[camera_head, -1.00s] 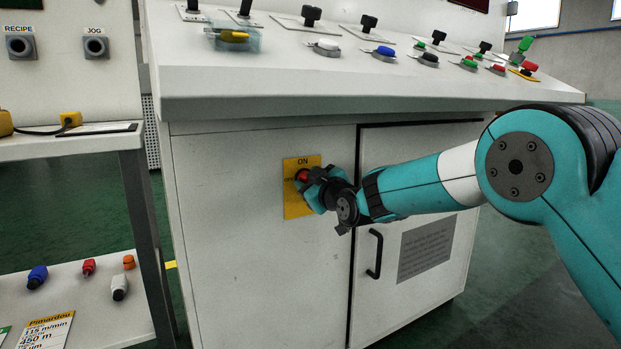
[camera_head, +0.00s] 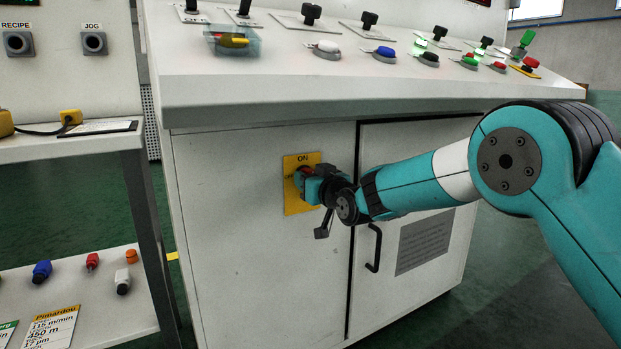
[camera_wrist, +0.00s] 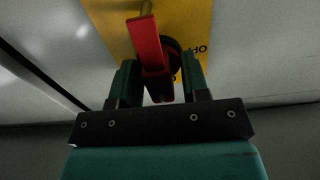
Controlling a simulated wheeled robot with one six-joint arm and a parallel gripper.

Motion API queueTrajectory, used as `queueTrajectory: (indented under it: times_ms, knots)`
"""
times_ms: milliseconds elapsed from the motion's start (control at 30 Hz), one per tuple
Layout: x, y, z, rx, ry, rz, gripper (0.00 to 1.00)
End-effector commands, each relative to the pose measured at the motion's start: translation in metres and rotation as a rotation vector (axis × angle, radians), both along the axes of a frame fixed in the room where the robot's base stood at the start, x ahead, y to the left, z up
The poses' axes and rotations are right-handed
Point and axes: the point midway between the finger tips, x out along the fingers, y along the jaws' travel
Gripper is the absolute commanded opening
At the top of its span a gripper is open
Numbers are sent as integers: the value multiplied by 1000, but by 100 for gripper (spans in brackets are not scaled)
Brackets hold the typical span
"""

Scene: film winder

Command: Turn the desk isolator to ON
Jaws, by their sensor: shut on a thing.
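The desk isolator is a yellow plate (camera_head: 300,207) on the left cabinet door under the sloping desk, with ON printed at its top. A second label at its left edge is partly hidden. Its red handle (camera_wrist: 150,50) runs lengthwise between my fingers in the wrist view, with part of a printed label beside it at the right. My gripper (camera_head: 308,182) reaches in from the right and is shut on the handle; it also shows in the wrist view (camera_wrist: 158,86). My gripper mostly covers the handle in the head view, so where it points is hard to tell.
The desk overhangs the cabinet, its front edge (camera_head: 370,100) above my arm. A black door handle (camera_head: 375,248) is just below my forearm. A side table (camera_head: 70,145) and a lower shelf with several coloured knobs stand at left. Green lamps (camera_head: 421,43) glow on the desk.

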Motion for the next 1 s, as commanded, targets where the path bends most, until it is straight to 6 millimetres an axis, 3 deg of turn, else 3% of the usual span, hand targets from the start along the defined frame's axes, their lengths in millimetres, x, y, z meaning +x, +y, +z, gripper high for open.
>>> queueTrajectory:
  times_ms: [367, 400, 767, 1000]
  knots:
    - [0, -1, -3, 1, 7, 0, 19]
    - [0, -1, -3, 1, 7, 0, 49]
    - [-3, -2, -1, 2, 4, 0, 49]
    - [-28, -20, 1, 1, 6, -1, 49]
